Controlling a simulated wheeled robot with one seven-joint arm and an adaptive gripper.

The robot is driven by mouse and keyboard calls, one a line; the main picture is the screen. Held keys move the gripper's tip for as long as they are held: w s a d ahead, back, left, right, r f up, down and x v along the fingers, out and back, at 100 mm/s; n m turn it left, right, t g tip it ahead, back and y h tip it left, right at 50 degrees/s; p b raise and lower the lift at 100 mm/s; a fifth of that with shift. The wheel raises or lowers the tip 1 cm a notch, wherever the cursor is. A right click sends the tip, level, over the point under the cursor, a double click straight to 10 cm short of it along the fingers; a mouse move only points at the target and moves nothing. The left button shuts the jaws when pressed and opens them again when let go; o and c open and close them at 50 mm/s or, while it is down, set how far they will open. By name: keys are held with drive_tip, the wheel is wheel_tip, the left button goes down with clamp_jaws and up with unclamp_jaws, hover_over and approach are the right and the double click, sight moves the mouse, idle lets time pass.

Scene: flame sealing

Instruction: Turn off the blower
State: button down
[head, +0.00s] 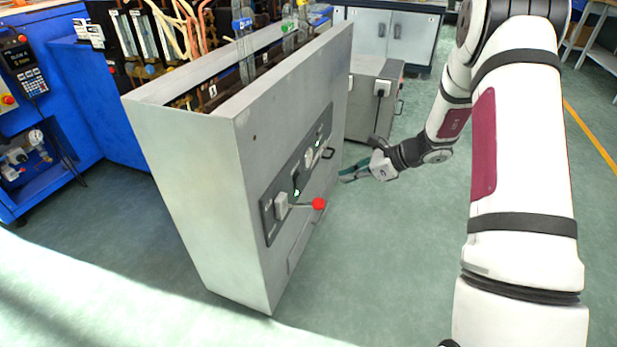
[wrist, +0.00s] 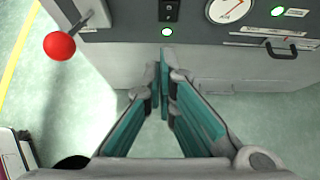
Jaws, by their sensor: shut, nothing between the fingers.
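A grey cabinet (head: 185,170) has a control panel (head: 268,222) on its front; no label clearly reads as the blower. The panel has a black switch (head: 296,180), which also shows in the wrist view (wrist: 169,10). A lit green lamp (wrist: 167,32) is beside it. A lever with a red ball knob (head: 318,204) sticks out from the panel; the knob is at the upper left of the wrist view (wrist: 59,46). My gripper (head: 346,178) is shut and empty in front of the panel, fingertips (wrist: 165,55) pointing toward the switch. Contact with the cabinet is not visible.
A round gauge (wrist: 230,9), a second green lamp (wrist: 277,11) and a black handle (wrist: 283,50) are right of the switch. A smaller grey cabinet (head: 372,95) stands behind. A blue machine with a pendant (head: 24,62) is at left. Floor around my gripper is clear.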

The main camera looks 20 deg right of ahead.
drive_tip(key=shift+w+d+f, duration=0.2)
drive_tip(key=shift+f, duration=0.05)
drive_tip(key=b, duration=0.5)
approach(296, 186)
drive_tip(key=shift+x, duration=2.45)
